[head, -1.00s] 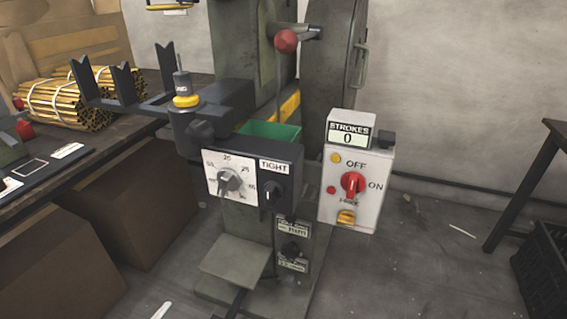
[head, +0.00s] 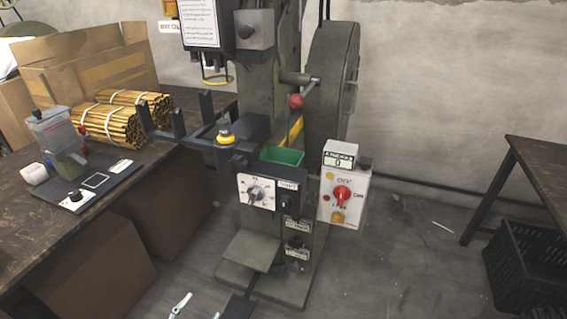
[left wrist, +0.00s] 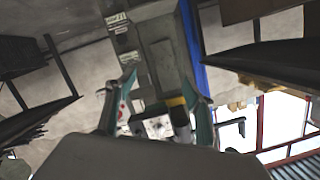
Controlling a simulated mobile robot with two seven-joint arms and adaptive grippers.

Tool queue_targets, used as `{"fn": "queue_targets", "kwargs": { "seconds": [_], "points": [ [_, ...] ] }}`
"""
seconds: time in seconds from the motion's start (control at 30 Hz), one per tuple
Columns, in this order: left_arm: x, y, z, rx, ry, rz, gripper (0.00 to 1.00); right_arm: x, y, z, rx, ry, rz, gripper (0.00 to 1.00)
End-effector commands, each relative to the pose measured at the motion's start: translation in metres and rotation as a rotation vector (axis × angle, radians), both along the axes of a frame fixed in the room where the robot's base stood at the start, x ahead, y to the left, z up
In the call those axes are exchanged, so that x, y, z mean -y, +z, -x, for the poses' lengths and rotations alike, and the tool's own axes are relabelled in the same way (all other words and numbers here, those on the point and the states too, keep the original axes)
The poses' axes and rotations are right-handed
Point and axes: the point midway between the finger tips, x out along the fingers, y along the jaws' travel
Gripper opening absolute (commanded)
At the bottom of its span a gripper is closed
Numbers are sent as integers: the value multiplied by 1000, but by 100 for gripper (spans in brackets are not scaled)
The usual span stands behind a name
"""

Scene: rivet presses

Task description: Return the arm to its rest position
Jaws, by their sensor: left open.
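My left gripper (head: 198,311) barely shows at the bottom edge of the head view, as two pale fingertips with a gap between them. In the left wrist view the left gripper (left wrist: 164,85) shows its two teal fingers spread apart, with nothing held between them. The rivet press appears beyond the fingers there. In the head view the green-grey press (head: 335,95) stands ahead, apart from the gripper. My right gripper is not in view.
The press has a dial panel (head: 262,196) and a white control box (head: 343,200) with a red knob. A workbench (head: 45,215) with bundles of yellow rods (head: 108,126) stands left. A black crate (head: 525,268) stands right. Floor between press and crate is largely clear.

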Motion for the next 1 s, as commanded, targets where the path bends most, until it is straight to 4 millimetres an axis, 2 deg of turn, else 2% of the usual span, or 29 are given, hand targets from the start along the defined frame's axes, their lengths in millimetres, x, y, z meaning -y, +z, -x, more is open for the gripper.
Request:
{"fn": "queue_targets", "kwargs": {
  "seconds": [0.03, 0.1, 0.17, 0.3, 0.4, 0.5, 0.6, 0.7, 1.0],
  "points": [
    [4, 42, 7, 1, 13, 25, 53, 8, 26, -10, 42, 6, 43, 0],
    [8, 56, 31, -54, 32, 58, 53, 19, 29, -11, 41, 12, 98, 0],
    [11, 66, 54, -107, 49, 86, 53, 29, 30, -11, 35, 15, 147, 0],
    [16, 82, 113, -242, 96, 148, 53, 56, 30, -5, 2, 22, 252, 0],
    [19, 88, 153, -336, 127, 180, 53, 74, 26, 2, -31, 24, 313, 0],
    [20, 90, 184, -411, 153, 204, 53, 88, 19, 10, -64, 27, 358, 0],
    [21, 90, 203, -456, 170, 218, 53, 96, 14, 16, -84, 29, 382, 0],
    [21, 88, 212, -475, 177, 224, 53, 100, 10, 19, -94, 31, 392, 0],
    [21, 86, 212, -477, 177, 222, 53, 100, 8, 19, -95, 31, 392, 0]
  ]
}}
